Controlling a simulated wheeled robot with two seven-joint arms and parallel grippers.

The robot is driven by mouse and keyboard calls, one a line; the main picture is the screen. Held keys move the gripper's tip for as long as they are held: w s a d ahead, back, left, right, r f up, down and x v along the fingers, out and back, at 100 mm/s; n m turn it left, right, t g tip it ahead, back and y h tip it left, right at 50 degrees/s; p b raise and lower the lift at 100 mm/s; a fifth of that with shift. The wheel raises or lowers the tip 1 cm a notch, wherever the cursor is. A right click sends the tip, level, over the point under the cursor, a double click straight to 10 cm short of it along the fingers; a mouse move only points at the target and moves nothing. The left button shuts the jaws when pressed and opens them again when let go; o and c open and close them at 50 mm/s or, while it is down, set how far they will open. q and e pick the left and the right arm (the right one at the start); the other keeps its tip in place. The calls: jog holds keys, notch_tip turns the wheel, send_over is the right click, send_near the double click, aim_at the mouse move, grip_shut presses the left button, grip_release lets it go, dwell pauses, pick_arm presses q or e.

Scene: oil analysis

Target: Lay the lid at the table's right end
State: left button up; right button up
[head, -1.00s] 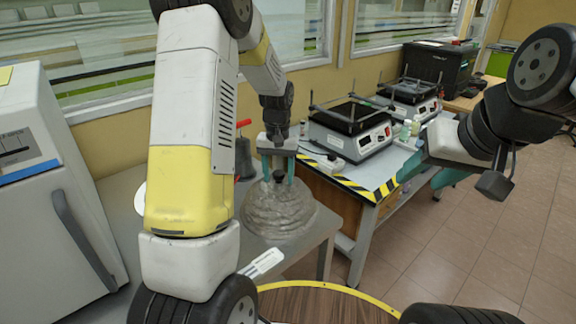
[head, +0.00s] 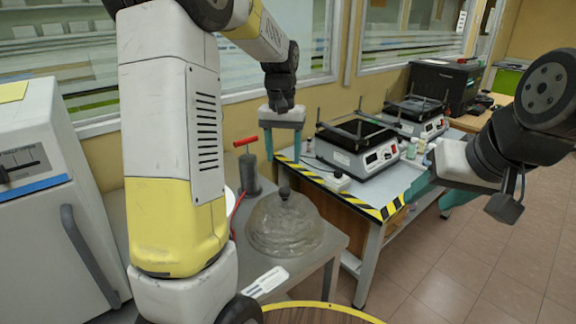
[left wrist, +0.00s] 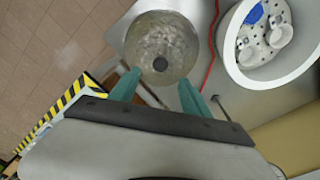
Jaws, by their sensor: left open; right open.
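The lid (head: 284,226) is a translucent grey dome with a dark knob on top. It rests on the right end of the grey metal table (head: 335,240). In the left wrist view the lid (left wrist: 161,38) lies just beyond the fingertips, with its knob near the middle. My left gripper (head: 283,160) is open and empty, above the lid and apart from the knob; its teal fingers show in the left wrist view (left wrist: 158,92). My right gripper (head: 424,196) is open and empty, off to the right beside the striped bench.
A round white vessel (left wrist: 236,72) with a perforated insert stands beside the lid. A dark pump-like cylinder with a red handle (head: 245,142) stands behind it. A bench with yellow-black edging (head: 385,212) carries instruments (head: 357,142). A white cabinet (head: 50,200) stands left.

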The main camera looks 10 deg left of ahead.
pick_arm(q)
jog(key=s+d+r+t+h, duration=0.1)
jog(key=s+r+t, duration=0.2)
jog(key=s, duration=0.8)
jog(key=s+d+r+t+h, duration=0.1)
jog(key=s+r, duration=0.3)
jog(key=s, duration=0.8)
jog(key=shift+m+t, duration=0.4)
jog(key=shift+t, duration=0.5)
jog(key=shift+c, duration=0.4)
